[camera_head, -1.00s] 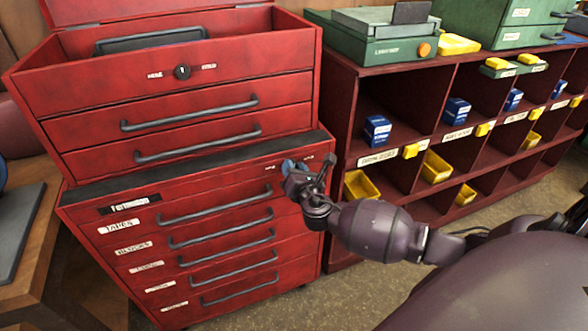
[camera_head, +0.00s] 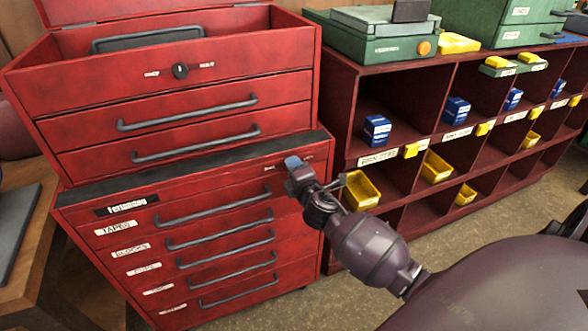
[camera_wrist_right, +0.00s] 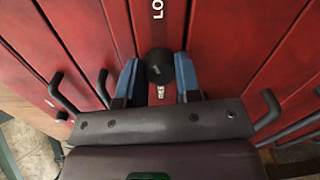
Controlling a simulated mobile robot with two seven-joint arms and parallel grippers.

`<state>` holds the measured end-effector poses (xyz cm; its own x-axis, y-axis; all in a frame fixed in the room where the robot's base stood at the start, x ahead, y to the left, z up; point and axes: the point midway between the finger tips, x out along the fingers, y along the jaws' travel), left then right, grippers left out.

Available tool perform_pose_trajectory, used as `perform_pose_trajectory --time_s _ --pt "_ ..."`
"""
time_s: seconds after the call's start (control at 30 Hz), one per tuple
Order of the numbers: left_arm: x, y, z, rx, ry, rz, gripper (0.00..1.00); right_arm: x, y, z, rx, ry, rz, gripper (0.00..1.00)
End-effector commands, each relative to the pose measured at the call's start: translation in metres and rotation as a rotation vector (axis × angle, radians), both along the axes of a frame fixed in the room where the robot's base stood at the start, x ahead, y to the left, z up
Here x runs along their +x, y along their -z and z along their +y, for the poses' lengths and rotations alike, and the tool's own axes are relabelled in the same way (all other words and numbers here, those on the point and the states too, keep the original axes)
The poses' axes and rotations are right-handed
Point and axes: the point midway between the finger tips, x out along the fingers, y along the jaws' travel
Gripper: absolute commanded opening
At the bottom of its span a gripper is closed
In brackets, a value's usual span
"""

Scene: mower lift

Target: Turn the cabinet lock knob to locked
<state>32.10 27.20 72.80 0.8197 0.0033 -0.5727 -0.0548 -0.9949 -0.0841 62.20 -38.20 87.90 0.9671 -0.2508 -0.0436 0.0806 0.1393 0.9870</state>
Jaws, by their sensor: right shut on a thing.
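The red tool cabinet (camera_head: 75,213) stands at the left in the head view. My right gripper (camera_head: 293,163) is at the upper right of its front and hides the lock knob there. In the right wrist view the round black lock knob (camera_wrist_right: 158,65) sits between the blue fingertips of my right gripper (camera_wrist_right: 157,82), which is shut on it. A white label starting with "LO" (camera_wrist_right: 157,8) lies above the knob. Another small label is partly hidden below it. Which way the knob points is unclear. My left gripper is not in view.
A second black knob (camera_head: 180,71) is on the upper red chest (camera_head: 230,78). Dark bar handles (camera_head: 215,205) stick out from the drawers beside my gripper. A red shelf with cubbies (camera_head: 345,85) stands at the right, with yellow bins (camera_head: 362,190).

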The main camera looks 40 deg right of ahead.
Motion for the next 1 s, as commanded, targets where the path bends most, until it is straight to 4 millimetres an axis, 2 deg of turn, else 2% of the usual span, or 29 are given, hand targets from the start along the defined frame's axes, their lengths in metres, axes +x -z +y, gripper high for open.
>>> perform_pose_trajectory --time_s 0.2,0.5,1.0 --pt "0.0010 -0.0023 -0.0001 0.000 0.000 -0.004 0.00 -0.0005 0.0012 0.0006 0.175 0.001 -0.040 0.08" --pt "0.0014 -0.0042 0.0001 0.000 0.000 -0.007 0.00 -0.0005 0.0014 0.0003 0.328 0.000 -0.076 0.08" --pt "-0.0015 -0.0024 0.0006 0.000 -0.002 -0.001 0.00 -0.0004 0.0019 0.0004 0.386 0.000 -0.090 0.08"
